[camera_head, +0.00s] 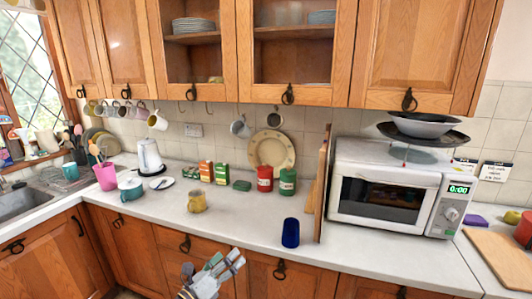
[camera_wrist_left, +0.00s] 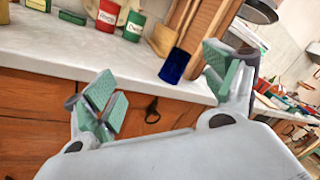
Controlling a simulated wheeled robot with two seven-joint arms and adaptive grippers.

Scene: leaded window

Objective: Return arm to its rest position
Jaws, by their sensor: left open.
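My left gripper (camera_head: 222,266) is low at the bottom of the head view, in front of the lower cupboard doors and below the counter edge. In the left wrist view, the left gripper (camera_wrist_left: 165,88) has its two green-padded fingers spread wide with nothing between them. A dark blue cup (camera_head: 291,233) stands on the counter near its front edge, to the right of and beyond the gripper. The cup also shows in the left wrist view (camera_wrist_left: 175,66), apart from the fingers. My right gripper is not in view.
The white counter (camera_head: 240,225) has a yellow mug (camera_head: 197,201), a teal pot (camera_head: 131,186), a white kettle (camera_head: 150,157), red and green canisters (camera_head: 265,178) and a microwave (camera_head: 384,190). Wooden boards (camera_head: 320,190) stand left of the microwave. Wooden wall cupboards hang above.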

